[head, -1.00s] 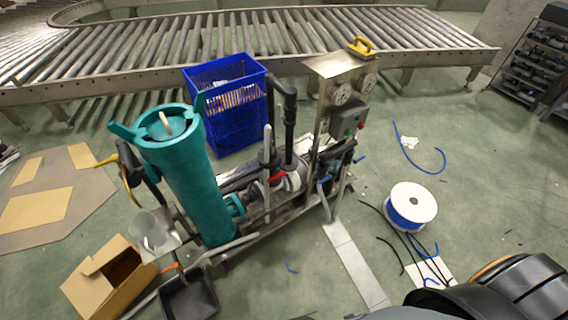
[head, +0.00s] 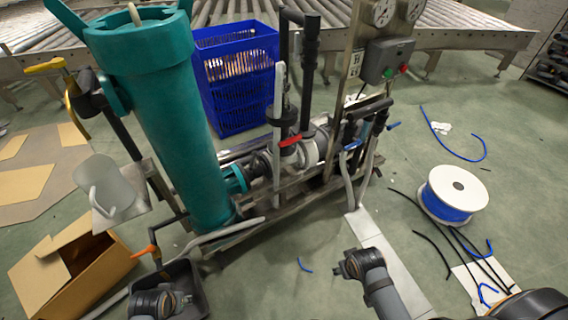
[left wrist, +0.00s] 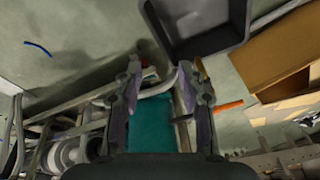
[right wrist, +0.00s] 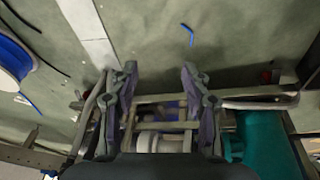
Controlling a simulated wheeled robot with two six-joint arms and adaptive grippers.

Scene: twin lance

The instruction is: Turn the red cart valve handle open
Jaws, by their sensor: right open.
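The red valve handle (head: 291,140) sits on the pale pipework in the middle of the cart, right of the teal cylinder (head: 165,110). My right gripper (right wrist: 160,85) is open and empty, with cart pipework beyond its fingers. In the head view my right arm is low in front of the cart, well apart from the red handle. My left gripper (left wrist: 165,88) is open and empty, with the teal cylinder beyond its fingers. An orange lever (left wrist: 228,106) shows beside it. I cannot surely pick out the red handle in either wrist view.
A blue crate (head: 236,85) stands behind the cart. A cardboard box (head: 65,265) and a black tray (head: 195,285) are at the front left. A spool of blue tubing (head: 452,195) and loose hoses lie at the right. A control box (head: 388,60) stands on the cart post.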

